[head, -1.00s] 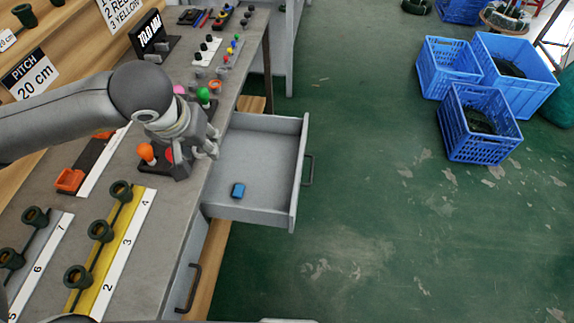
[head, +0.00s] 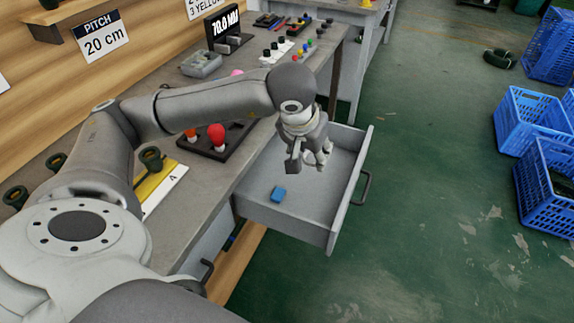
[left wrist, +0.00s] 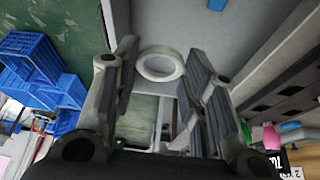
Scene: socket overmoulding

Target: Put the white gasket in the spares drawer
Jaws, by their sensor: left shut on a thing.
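The white gasket (left wrist: 160,79) is a pale ring between the fingertips of my left gripper in the left wrist view. In the head view my left gripper (head: 314,163) hangs over the open spares drawer (head: 312,205), with its fingers pointing down. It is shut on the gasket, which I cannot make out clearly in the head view. The drawer is grey and pulled out from the bench, with a small blue block (head: 278,194) on its floor. My right gripper is not in view.
The grey bench (head: 215,182) beside the drawer carries a dark stand with red-topped pieces (head: 216,136) and a yellow strip with dark green parts (head: 151,158). Blue crates (head: 530,118) stand on the green floor at right. The floor beyond the drawer handle is clear.

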